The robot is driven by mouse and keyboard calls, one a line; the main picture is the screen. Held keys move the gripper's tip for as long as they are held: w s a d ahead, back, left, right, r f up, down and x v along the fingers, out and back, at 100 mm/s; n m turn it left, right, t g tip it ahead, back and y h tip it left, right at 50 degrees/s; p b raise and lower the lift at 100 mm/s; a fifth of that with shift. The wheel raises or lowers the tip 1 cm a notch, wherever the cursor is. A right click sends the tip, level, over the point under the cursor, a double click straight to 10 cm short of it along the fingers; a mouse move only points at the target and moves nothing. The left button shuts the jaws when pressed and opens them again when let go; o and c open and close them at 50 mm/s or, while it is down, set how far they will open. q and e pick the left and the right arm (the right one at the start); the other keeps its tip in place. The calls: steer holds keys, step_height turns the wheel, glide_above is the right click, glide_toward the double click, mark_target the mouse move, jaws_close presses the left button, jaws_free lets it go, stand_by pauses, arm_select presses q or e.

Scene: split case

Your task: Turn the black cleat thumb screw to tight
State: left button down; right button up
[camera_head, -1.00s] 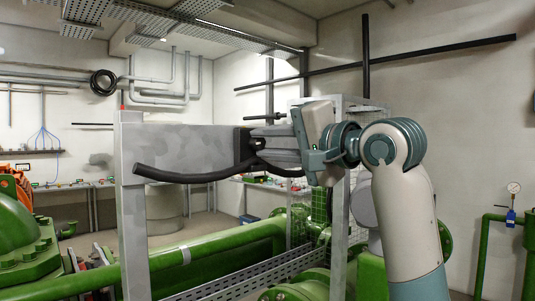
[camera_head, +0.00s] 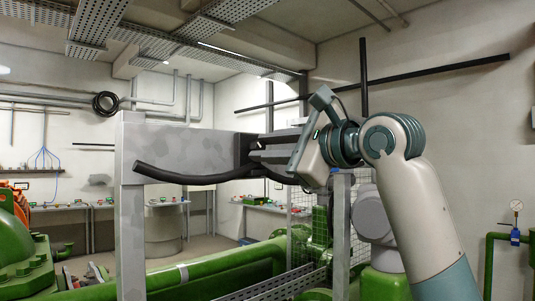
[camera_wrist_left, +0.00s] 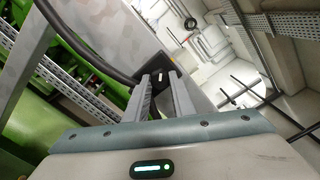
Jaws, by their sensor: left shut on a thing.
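A black cleat block (camera_head: 243,150) sits at the right end of a grey beam; it also shows in the left wrist view (camera_wrist_left: 180,80). A black cable (camera_head: 190,178) curves below the beam and meets the cleat. My left gripper (camera_head: 254,147) reaches in from the right, its fingers at the cleat. In the left wrist view its two fingers (camera_wrist_left: 161,78) run up to the black part. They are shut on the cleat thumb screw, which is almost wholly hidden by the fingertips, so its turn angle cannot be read. My right gripper is out of view.
The grey beam (camera_head: 185,147) is carried by an upright grey post (camera_head: 131,230). Another grey post (camera_head: 341,235) stands under my gripper, beside wire mesh. Green pipes (camera_head: 200,268) and a perforated tray (camera_head: 275,288) run below. Open room lies behind the beam.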

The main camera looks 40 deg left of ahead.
arm_select(q)
steer(key=shift+f+m+b, duration=0.15)
steer(key=shift+m+b, duration=1)
steer(key=shift+m, duration=2.85)
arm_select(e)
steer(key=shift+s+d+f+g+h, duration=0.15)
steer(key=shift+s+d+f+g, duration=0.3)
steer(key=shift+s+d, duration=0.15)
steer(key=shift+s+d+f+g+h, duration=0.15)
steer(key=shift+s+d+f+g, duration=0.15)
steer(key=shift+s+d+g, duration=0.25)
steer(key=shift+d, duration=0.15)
arm_select(q)
steer(key=c, duration=1.5)
jaws_free()
steer(key=shift+d, duration=0.15)
